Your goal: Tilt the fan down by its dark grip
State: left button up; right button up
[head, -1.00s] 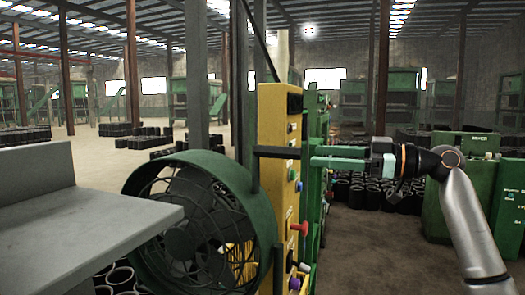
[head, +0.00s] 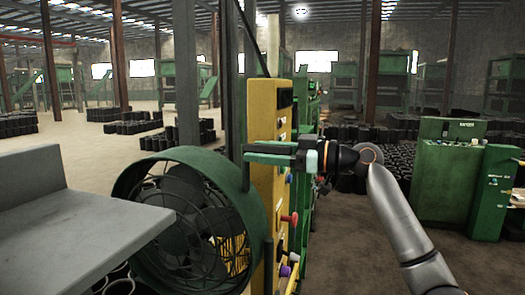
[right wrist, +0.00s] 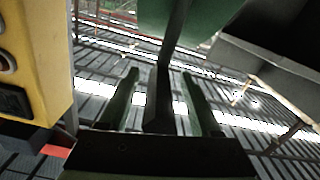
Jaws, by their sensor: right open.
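The fan (head: 190,220) is a large round green drum with a mesh front, at the left of centre in the head view. Its dark grip (right wrist: 163,95) is a dark bar that runs between my two green fingers in the right wrist view. My right gripper (head: 247,153) reaches in from the right, at the fan's upper right edge; it also shows in the right wrist view (right wrist: 160,75). Its jaws are open, one finger on each side of the grip, with gaps visible. My left gripper is out of view.
A yellow control panel (head: 263,125) with coloured knobs stands close beside the fan and my right gripper. A grey metal table (head: 60,220) is at the left. Green machines (head: 447,175) stand at the right, with open floor before them.

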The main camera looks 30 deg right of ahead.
grip_shut()
dwell(0.3)
dwell(1.0)
